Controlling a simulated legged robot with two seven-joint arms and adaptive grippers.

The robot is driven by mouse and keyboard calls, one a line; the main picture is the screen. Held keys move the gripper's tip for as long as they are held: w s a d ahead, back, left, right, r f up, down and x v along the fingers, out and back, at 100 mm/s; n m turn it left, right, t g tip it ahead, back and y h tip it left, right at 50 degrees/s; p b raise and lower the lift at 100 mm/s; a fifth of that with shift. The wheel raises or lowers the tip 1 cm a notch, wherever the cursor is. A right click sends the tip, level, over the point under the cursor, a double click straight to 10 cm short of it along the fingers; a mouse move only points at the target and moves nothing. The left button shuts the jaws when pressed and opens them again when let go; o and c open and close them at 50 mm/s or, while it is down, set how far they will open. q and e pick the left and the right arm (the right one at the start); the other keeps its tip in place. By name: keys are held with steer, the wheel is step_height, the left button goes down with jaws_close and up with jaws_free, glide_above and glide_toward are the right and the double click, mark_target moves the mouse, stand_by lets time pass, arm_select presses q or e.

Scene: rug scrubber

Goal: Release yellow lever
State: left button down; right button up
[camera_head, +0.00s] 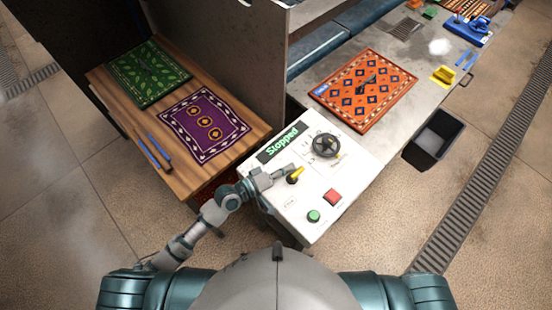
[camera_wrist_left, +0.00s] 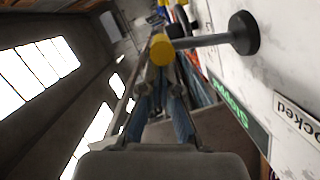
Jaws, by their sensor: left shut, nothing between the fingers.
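The yellow lever (camera_head: 295,176) stands on the white control panel (camera_head: 318,228), left of the black handwheel (camera_head: 326,146). In the left wrist view its round yellow knob (camera_wrist_left: 162,49) sits on a grey shaft that leads right to a black base (camera_wrist_left: 243,33). My left gripper (camera_head: 284,171) is beside the lever at the panel's left side. In the left wrist view the fingers (camera_wrist_left: 160,72) are shut and empty, with their tips close to the knob. I cannot tell whether they touch it. My right gripper is not in view.
The panel's display (camera_head: 282,143) reads "Stopped". A red button (camera_head: 332,197) and a green button (camera_head: 314,215) are near its front. A wooden table (camera_head: 181,183) with green and purple rugs is left. An orange rug (camera_head: 365,88) lies on the grey counter behind. A black bin (camera_head: 434,138) stands right.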

arm_select(q)
steer(key=shift+s+d+r+m+p, duration=0.2)
steer(key=shift+s+d+m+p, duration=0.25)
steer(key=shift+d+m+p, duration=0.25)
steer(key=shift+s+a+m, duration=0.1)
steer(key=shift+s+m, duration=0.05)
steer(key=shift+m, duration=0.15)
steer(key=shift+s+a+f+p, duration=0.2)
steer(key=shift+a+p, duration=0.15)
steer(key=shift+p, duration=0.15)
steer(key=shift+s+a, duration=0.1)
steer(key=shift+d, duration=0.55)
steer(key=shift+s+f, duration=0.1)
steer(key=shift+s+a+f, duration=0.1)
steer(key=shift+a, duration=0.2)
steer(key=v, duration=1.1)
steer(key=shift+r+y, duration=0.3)
steer(key=shift+r, duration=0.15)
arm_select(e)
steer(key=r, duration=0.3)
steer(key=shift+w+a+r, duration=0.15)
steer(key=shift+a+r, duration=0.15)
